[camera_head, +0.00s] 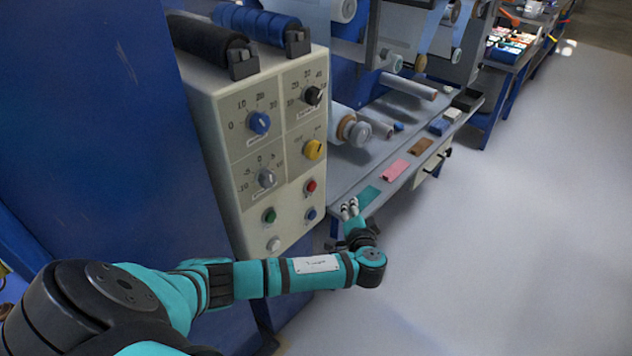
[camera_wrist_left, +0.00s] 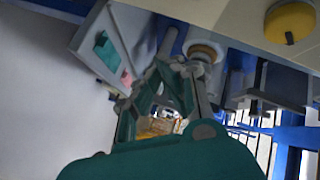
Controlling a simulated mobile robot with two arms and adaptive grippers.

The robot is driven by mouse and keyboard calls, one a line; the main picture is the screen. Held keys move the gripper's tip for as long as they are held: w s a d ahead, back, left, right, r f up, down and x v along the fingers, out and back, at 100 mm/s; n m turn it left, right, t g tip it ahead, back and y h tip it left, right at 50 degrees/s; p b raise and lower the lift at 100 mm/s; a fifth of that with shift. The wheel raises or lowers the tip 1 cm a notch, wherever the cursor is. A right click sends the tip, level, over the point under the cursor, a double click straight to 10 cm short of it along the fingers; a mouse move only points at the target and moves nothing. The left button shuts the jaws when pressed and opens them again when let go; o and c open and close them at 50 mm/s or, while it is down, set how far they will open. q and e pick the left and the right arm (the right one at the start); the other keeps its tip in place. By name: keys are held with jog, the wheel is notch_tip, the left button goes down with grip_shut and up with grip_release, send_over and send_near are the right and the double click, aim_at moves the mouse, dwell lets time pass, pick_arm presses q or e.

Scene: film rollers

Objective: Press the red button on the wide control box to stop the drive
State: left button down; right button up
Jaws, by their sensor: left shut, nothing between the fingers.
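The wide control box (camera_head: 233,160) is a cream panel on the left in the head view, with knobs above and small round buttons below. The red button (camera_head: 311,185) is at its lower right, above a blue button and to the right of a green one. My left gripper (camera_head: 349,207) is shut and empty, just right of the box's lower right edge, apart from the red button. In the left wrist view the gripper (camera_wrist_left: 172,85) shows beside the panel edge (camera_wrist_left: 205,15) and a yellow knob (camera_wrist_left: 291,22). The red button does not show there. My right gripper is not in view.
A grey bench (camera_head: 407,125) with rollers and coloured swatches stands behind the gripper. A yellow rotary knob (camera_head: 314,149) sits just above the red button. Black and blue rollers (camera_head: 258,22) lie atop the box. The floor (camera_head: 500,230) at right is clear.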

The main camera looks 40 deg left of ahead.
aim_at(312, 186)
pick_arm(q)
jog(key=a, duration=0.8)
jog(key=shift+w+a, duration=0.25)
jog(key=shift+a, duration=0.1)
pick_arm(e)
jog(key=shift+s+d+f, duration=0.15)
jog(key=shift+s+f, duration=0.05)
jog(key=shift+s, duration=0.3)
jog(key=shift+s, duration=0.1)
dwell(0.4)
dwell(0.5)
pick_arm(q)
jog(key=shift+a+r, duration=0.1)
jog(key=shift+a, duration=0.35)
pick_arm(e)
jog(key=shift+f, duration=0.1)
